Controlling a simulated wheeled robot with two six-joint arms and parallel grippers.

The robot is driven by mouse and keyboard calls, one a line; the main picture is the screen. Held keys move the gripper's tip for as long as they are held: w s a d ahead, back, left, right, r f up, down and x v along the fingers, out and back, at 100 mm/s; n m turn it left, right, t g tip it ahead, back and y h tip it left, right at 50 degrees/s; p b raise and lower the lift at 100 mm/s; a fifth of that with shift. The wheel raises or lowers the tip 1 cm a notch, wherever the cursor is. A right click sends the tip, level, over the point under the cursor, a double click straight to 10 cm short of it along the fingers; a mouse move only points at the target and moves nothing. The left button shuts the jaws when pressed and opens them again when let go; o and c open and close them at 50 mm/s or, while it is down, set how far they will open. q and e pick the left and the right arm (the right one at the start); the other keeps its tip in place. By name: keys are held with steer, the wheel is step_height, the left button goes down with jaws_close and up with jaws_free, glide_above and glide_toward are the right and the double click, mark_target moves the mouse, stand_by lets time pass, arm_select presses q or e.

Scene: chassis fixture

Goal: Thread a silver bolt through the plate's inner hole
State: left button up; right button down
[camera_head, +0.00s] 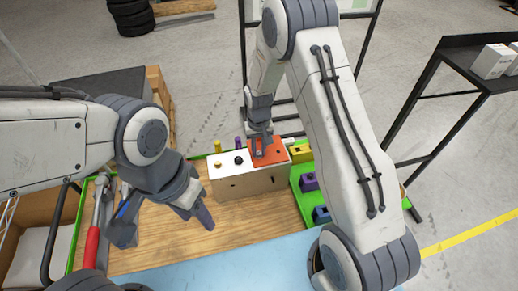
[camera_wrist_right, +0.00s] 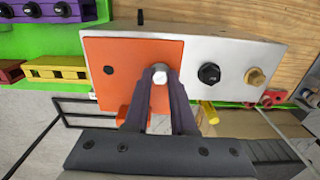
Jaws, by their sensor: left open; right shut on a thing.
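The orange plate (camera_wrist_right: 125,50) lies on one end of the pale block (camera_wrist_right: 215,45); it also shows in the head view (camera_head: 281,153). A dark hole (camera_wrist_right: 108,70) is open near the plate's outer end. My right gripper (camera_wrist_right: 160,78) is shut on a silver bolt (camera_wrist_right: 160,75), its head showing between the fingertips over the plate's inner end. The fingers hide the inner hole, so I cannot tell how deep the bolt sits. My left gripper (camera_head: 163,226) is open and empty over the wooden table, left of the block.
A black bolt (camera_wrist_right: 208,73) and a gold bolt (camera_wrist_right: 255,77) stand in the block's bare part. A green tray (camera_head: 304,203) with purple and yellow blocks lies right of it. Tools, including a red-handled one (camera_head: 92,246), lie at the left. The wood before the block is clear.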

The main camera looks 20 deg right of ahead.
steer(key=shift+m, duration=1.4)
steer(key=c, duration=0.7)
jaws_free()
steer(key=shift+o, duration=0.2)
step_height(320, 180, up, 9)
steer(key=p, duration=0.6)
